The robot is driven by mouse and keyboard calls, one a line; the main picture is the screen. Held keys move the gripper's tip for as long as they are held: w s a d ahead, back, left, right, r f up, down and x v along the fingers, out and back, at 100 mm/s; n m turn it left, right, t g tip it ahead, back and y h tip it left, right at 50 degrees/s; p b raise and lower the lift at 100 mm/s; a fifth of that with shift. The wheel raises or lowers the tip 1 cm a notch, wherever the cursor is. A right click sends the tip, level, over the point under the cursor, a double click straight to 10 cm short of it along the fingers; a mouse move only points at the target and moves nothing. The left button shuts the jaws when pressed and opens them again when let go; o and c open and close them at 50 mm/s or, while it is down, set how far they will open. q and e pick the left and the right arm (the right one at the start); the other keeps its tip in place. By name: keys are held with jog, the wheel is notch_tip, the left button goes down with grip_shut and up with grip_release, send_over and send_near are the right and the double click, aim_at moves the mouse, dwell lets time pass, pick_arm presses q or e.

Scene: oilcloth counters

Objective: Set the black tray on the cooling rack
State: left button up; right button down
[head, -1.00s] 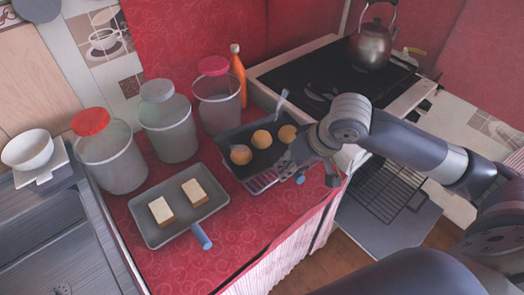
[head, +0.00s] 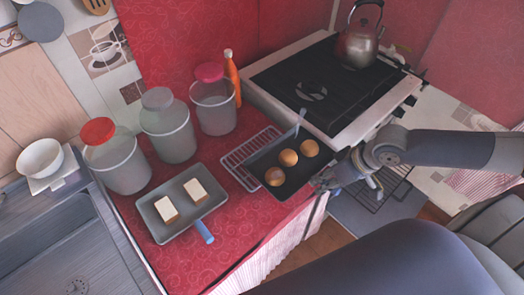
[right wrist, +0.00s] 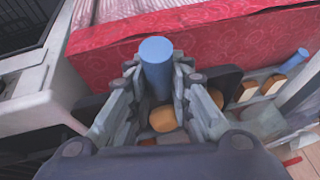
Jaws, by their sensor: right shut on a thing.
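The black tray (head: 300,174) carries three round buns (head: 288,157) and has a blue handle at its far end. In the head view it lies across the right part of the wire cooling rack (head: 240,154), whose left part shows bare. I cannot tell whether tray and rack touch. My right gripper (head: 330,180) is at the tray's near right end. In the right wrist view its fingers are shut around a blue handle (right wrist: 156,62), with the black tray and buns beyond. My left gripper is out of view.
A grey tray (head: 160,232) with two bread slices lies to the left on the red counter (head: 245,215). Several lidded canisters (head: 166,130) and an orange bottle (head: 233,78) stand behind. The stove (head: 280,75) with a kettle (head: 361,45) is at the back right.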

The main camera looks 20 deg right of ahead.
aim_at(278, 158)
jog(key=w+a, duration=0.2)
jog(key=w, duration=0.2)
jog(key=w+a+p, duration=0.1)
jog(key=w+a, duration=0.1)
jog(key=w, duration=0.3)
jog(key=w+a+f+p, duration=0.1)
jog(key=w+a, duration=0.1)
jog(key=w, duration=0.3)
jog(key=shift+a+f, duration=0.1)
jog(key=shift+a, duration=0.3)
jog(key=shift+w+f, duration=0.15)
notch_tip(278, 158, down, 3)
jog(key=shift+r+p, duration=0.1)
jog(key=shift+p, duration=0.55)
jog(key=shift+f, duration=0.25)
jog(key=c, duration=1.5)
grip_release()
jog(key=shift+o, duration=0.2)
jog(key=b+v, duration=0.1)
jog(key=v, duration=1.1)
jog(key=shift+d, duration=0.1)
jog(key=shift+f, duration=0.15)
